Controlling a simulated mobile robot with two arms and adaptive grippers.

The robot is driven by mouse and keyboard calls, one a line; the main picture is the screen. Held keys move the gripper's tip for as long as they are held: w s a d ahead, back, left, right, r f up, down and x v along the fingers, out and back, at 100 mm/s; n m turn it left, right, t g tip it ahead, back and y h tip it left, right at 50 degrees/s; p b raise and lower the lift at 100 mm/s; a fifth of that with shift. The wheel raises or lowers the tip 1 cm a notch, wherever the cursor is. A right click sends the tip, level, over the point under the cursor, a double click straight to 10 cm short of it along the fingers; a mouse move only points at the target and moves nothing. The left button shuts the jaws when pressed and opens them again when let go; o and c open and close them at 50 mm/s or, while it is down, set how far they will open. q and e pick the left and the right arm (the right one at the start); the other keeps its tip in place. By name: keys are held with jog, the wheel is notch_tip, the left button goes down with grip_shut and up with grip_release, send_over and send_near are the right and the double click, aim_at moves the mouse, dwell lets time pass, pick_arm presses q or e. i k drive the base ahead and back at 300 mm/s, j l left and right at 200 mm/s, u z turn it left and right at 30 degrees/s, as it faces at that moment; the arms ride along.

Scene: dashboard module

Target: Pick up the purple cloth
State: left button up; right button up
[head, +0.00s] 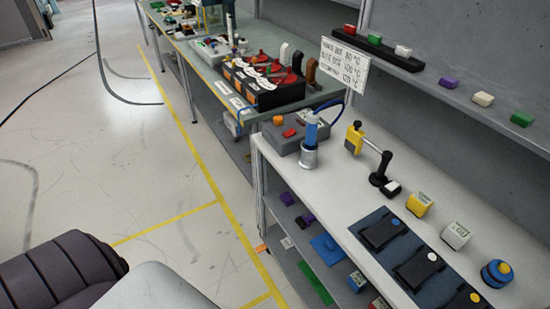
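Several small purple things show, and I cannot tell for sure which is the cloth. On the lower shelf under the near bench there is a purple piece (287,198) and, just in front of it, a darker, irregular purple piece (305,220). A small purple block (448,82) sits on the upper right shelf. Neither of my grippers is in view.
The near white bench (335,185) carries a blue-topped cylinder (311,130), a yellow-handled tool (355,138) and dark trays (382,230). A farther bench holds a battery-like box (262,85). Floor (130,170) left of the benches is mostly clear, with yellow lines and cables.

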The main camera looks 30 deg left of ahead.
aim_at(288, 201)
jog(key=u, duration=3.35)
jog(key=z, duration=2.4)
jog(key=i+j, duration=0.5)
jog(key=j, duration=0.25)
jog(key=i+j+z, duration=0.1)
jog(key=i+j, duration=0.35)
jog(key=j, duration=0.25)
jog(key=i+j, duration=0.25)
jog(key=j, duration=0.15)
